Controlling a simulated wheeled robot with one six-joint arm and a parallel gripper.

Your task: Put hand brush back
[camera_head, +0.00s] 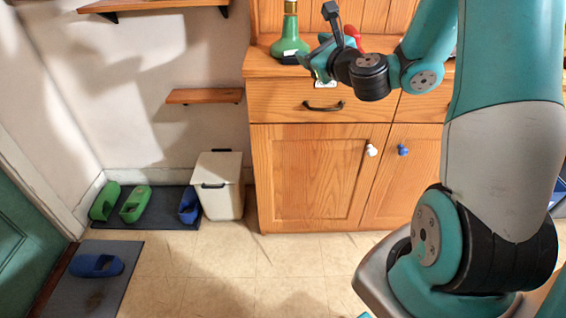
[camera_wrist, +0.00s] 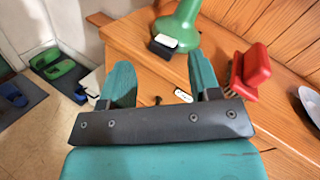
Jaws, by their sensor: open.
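The hand brush (camera_wrist: 252,70) has a red body and handle with pale bristles. In the wrist view it sits on the wooden cabinet top (camera_wrist: 215,45), to the right of my gripper. In the head view a bit of its red (camera_head: 352,33) shows behind my wrist, mostly hidden. My gripper (camera_wrist: 162,75) is open, with two teal fingers apart and nothing between them. It hovers over the cabinet's front edge, apart from the brush. In the head view my gripper (camera_head: 318,60) is beside the green bottle.
The green bottle (camera_head: 290,40) stands on the cabinet top, with a small black-and-white item (camera_wrist: 163,46) by its base. A grey dish (camera_wrist: 309,100) lies right of the brush. A white bin (camera_head: 222,180), wall shelf (camera_head: 205,96) and slippers on mats are at left. Middle floor is clear.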

